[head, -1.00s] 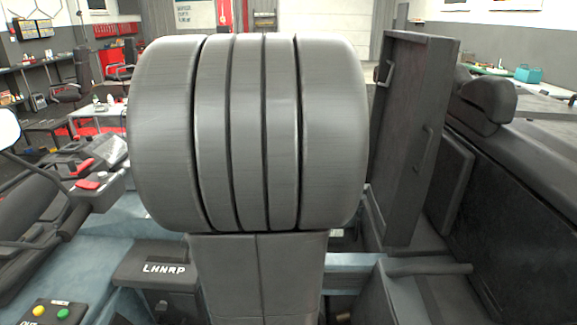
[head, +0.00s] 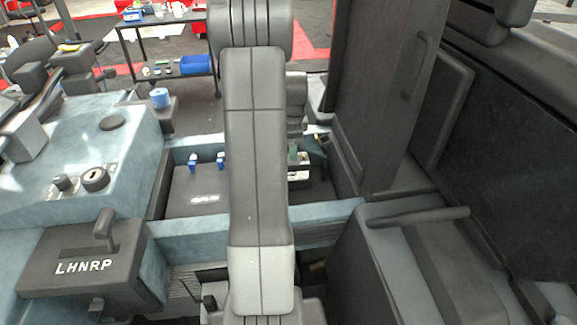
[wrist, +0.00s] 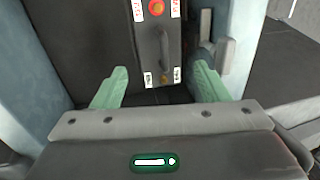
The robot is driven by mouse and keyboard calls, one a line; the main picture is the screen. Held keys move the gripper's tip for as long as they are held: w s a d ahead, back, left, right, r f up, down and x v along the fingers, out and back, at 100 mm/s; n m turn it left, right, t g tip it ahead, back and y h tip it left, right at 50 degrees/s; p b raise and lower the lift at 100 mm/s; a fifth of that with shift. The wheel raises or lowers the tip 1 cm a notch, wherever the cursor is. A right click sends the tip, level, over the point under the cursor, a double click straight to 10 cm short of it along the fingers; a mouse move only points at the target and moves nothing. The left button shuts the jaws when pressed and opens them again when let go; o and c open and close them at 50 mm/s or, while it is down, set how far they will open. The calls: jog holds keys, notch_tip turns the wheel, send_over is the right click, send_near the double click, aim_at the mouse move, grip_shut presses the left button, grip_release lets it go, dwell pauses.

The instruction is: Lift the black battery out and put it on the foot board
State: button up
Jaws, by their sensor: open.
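My gripper (wrist: 158,78) is open in the wrist view, with two green fingers apart and nothing between them. A black panel (wrist: 95,45) lies beyond the fingers. In the head view, a black box with two blue fittings and a pale logo, which looks like the battery (head: 190,185), sits in a blue-walled bay left of my arm. My arm hides its right part. I cannot tell whether the wrist view's panel belongs to it. The foot board cannot be picked out surely.
A selector box marked LHNRP (head: 75,268) stands at the front left. A blue crossbar (head: 190,238) runs in front of the bay. A tall dark door (head: 380,95) stands open on the right, beside a grey box with a bar handle (head: 415,217).

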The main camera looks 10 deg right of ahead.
jog(key=shift+w+f+p, duration=0.1)
jog(key=shift+w+f, duration=0.1)
jog(key=shift+f, duration=1.05)
jog(key=shift+w+f+p, duration=0.15)
jog(key=shift+w+f, duration=0.1)
jog(key=shift+f, duration=0.95)
jog(key=shift+w+f+p, duration=0.1)
jog(key=shift+w+f, duration=0.1)
jog(key=shift+f, duration=1.05)
jog(key=c, duration=1.4)
grip_shut()
jog(key=shift+r, duration=0.15)
